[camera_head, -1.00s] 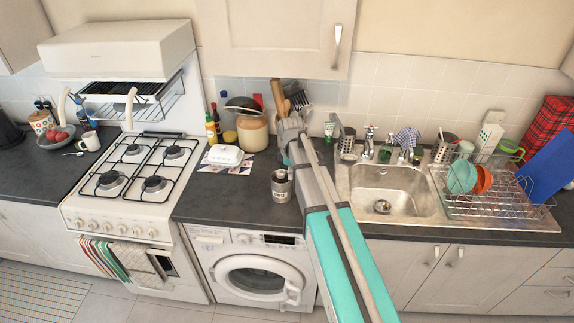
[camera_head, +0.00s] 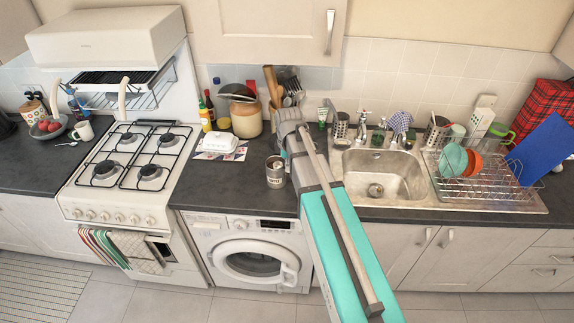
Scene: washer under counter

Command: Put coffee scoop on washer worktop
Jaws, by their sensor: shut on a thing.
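The washer worktop is the dark grey counter (camera_head: 218,187) above the white washing machine (camera_head: 252,258), between the cooker and the sink. My teal and grey arm reaches up from the bottom over the worktop's right part, and its grey far end is beside a metal tin. My gripper's fingers are hidden behind the arm, so what they hold does not show. I cannot make out a coffee scoop anywhere. The metal tin (camera_head: 275,172) stands upright on the worktop just left of my arm.
A white butter dish (camera_head: 220,143), a brown-and-cream jar (camera_head: 246,118), bottles and a utensil pot stand at the back. A gas cooker (camera_head: 132,175) is on the left, a sink (camera_head: 382,173) and dish rack (camera_head: 480,180) on the right. The worktop's front left is clear.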

